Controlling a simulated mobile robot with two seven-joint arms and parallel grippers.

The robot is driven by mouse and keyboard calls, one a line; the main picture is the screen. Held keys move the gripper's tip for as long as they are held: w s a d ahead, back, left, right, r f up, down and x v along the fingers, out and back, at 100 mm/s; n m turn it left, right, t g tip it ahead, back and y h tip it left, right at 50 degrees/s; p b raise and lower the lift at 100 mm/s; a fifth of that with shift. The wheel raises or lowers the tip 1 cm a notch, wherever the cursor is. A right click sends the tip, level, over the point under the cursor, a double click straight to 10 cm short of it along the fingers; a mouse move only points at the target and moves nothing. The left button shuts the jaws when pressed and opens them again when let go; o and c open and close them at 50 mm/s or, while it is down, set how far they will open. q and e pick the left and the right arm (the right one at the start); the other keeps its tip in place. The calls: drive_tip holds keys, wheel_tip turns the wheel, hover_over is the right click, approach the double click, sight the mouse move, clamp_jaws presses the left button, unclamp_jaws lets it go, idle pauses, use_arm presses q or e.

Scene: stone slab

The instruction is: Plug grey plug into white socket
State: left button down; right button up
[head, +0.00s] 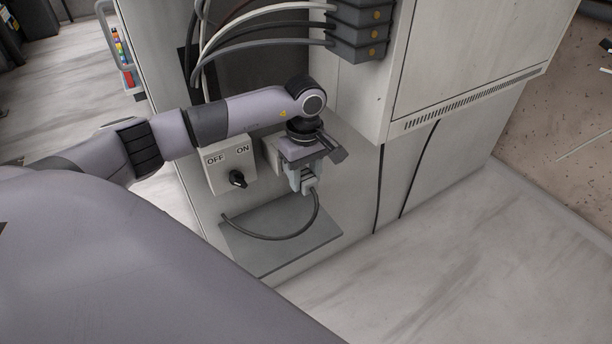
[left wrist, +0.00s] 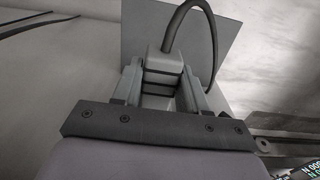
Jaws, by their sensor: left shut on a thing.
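My left gripper (head: 302,180) points down in front of the cabinet wall, beside the switch box. It is shut on the grey plug (head: 310,185), which also shows in the left wrist view (left wrist: 163,62) between the two fingers. A dark cable runs from the plug and curves down over the shelf plate. A pale box (head: 271,148) on the wall, partly hidden behind the gripper, looks like the white socket. I cannot tell whether the plug touches it. My right gripper is not in view.
A switch box (head: 230,167) marked OFF and ON, with a black knob, is left of the gripper. A grey shelf plate (head: 270,250) juts out below. A cabinet (head: 470,60) and dark connector blocks (head: 358,28) with cables are above. The floor at right is clear.

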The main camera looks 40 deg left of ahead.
use_arm(q)
drive_tip(key=shift+w+a+b, duration=0.3)
drive_tip(key=shift+a+b, duration=0.05)
drive_tip(key=shift+a, duration=0.35)
drive_tip(key=shift+w+a+b, duration=0.25)
drive_tip(key=shift+a+b, duration=0.1)
drive_tip(key=shift+a, duration=0.3)
idle(1.9)
drive_tip(key=shift+w+a, duration=0.2)
drive_tip(key=shift+a, duration=0.3)
idle(0.6)
drive_tip(key=c, duration=0.5)
unclamp_jaws()
drive_tip(key=shift+d, duration=0.1)
